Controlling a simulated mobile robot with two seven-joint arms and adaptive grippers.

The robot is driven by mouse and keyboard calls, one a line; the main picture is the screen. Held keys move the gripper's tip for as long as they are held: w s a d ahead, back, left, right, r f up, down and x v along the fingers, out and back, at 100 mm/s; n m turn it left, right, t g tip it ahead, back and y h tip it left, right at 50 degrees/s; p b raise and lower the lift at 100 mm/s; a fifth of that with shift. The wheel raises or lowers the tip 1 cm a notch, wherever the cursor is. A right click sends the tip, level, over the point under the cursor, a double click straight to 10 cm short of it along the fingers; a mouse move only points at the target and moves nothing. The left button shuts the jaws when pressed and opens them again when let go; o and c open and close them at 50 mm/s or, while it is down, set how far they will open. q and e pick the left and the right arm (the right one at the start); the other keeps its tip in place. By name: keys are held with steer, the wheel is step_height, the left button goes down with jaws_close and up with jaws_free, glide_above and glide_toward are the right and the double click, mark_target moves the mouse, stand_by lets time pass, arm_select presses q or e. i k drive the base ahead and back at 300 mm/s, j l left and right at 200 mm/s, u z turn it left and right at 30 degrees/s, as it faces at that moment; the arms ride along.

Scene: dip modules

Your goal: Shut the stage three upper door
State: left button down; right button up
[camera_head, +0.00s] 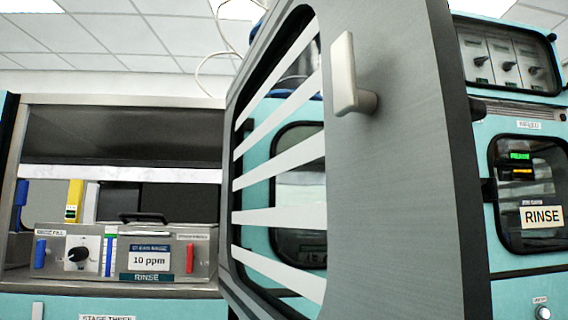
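The upper door (400,180) is a large grey panel with a dark-edged window crossed by white slanted stripes. It stands swung open toward me and fills the middle of the view. A pale handle (344,75) sticks out from its face near the top. To the left is the stage three module (107,317), whose label shows at the bottom edge. Its upper opening (120,135) is uncovered, with a steel frame around it. Neither of my grippers is in view.
Inside the opening stands a steel rinse unit (125,250) with a black knob, a "10 ppm" display and a red lever (189,258). A yellow object (74,200) stands behind it. A teal module (520,130) with a RINSE sign is at the right.

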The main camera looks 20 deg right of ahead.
mark_target(402, 215)
steer(key=l+u, duration=0.15)
steer(key=l, duration=0.3)
steer(key=k+l+u, duration=0.15)
steer(key=l, duration=0.35)
steer(key=k+l+u, duration=0.15)
steer(key=l, duration=0.3)
steer(key=i, duration=0.05)
